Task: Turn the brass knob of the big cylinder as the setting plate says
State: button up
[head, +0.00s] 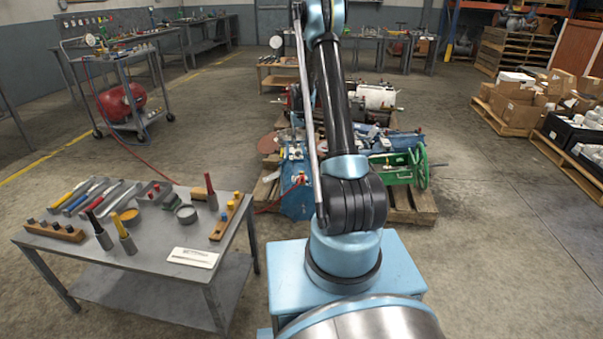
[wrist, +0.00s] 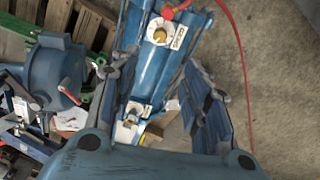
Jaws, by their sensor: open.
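The big cylinder (wrist: 149,80) is a long blue body that runs down the middle of the wrist view. The brass knob (wrist: 159,36) sits on a round white dial near its upper end. A small white plate with dark marks, likely the setting plate (wrist: 180,38), is just right of the dial; its text is too small to read. My gripper (wrist: 161,50) is open, its fingers on either side of the cylinder in the picture. In the head view my gripper is out of sight.
A red hose (wrist: 242,70) runs from a red fitting (wrist: 169,13) by the dial across the floor. Green and blue machinery crowds the wooden pallet (head: 413,207). A tool table (head: 150,255) stands at left; open floor (head: 500,250) lies at right.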

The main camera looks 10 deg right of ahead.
aim_at(302, 172)
notch_tip(302, 172, down, 17)
jog(key=shift+d+f, duration=0.1)
jog(key=shift+d, duration=0.05)
dwell(0.5)
grip_shut()
